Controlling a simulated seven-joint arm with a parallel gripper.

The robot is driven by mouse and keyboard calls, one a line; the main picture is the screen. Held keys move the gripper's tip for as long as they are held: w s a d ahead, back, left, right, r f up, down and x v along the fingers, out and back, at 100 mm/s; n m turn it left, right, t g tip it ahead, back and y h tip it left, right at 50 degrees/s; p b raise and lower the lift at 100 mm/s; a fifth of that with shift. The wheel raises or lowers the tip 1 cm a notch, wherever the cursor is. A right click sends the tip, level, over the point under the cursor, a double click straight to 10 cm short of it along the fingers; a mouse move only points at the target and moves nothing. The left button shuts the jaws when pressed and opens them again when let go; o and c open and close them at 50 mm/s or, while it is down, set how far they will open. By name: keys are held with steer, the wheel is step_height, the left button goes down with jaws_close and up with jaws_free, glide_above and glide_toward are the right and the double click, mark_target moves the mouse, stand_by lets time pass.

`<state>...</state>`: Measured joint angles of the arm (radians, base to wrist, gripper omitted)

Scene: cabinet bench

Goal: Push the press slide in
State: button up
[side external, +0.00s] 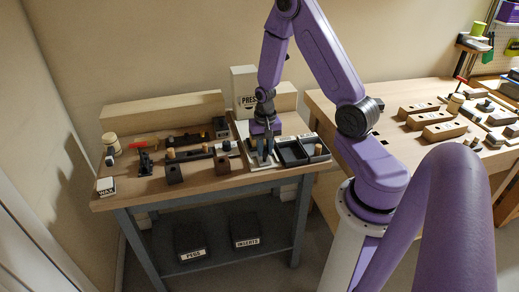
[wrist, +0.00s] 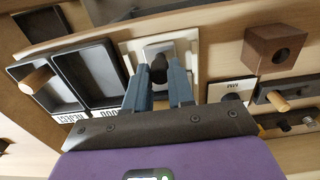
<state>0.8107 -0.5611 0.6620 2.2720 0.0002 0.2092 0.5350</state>
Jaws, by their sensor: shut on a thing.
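The press is a pale block with a "PRESS" label (side external: 244,92) at the back right of the left bench in the side view. In front of it is a light base plate (wrist: 131,50), with a dark knob (wrist: 158,70) at its middle in the wrist view. My gripper (side external: 263,153) points down over this plate, and its blue-grey fingers (wrist: 159,78) are closed on the knob, one on each side. The fingers hide part of the knob and plate. I cannot tell from these views how far the slide is in.
Two black trays (side external: 291,153) stand right of the plate, the outer one holding a wooden peg (wrist: 38,78). A dark block with a hole (wrist: 274,48) and peg fixtures stand on the other side. A wax box (side external: 106,187) sits at the bench's front left.

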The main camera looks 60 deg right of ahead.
steer(key=shift+w+d, duration=1.25)
steer(key=shift+w+d+t+h, duration=0.4)
steer(key=shift+w+d, duration=0.85)
steer(key=shift+w, duration=0.05)
steer(key=shift+w+d, duration=1.2)
steer(key=shift+d, duration=0.05)
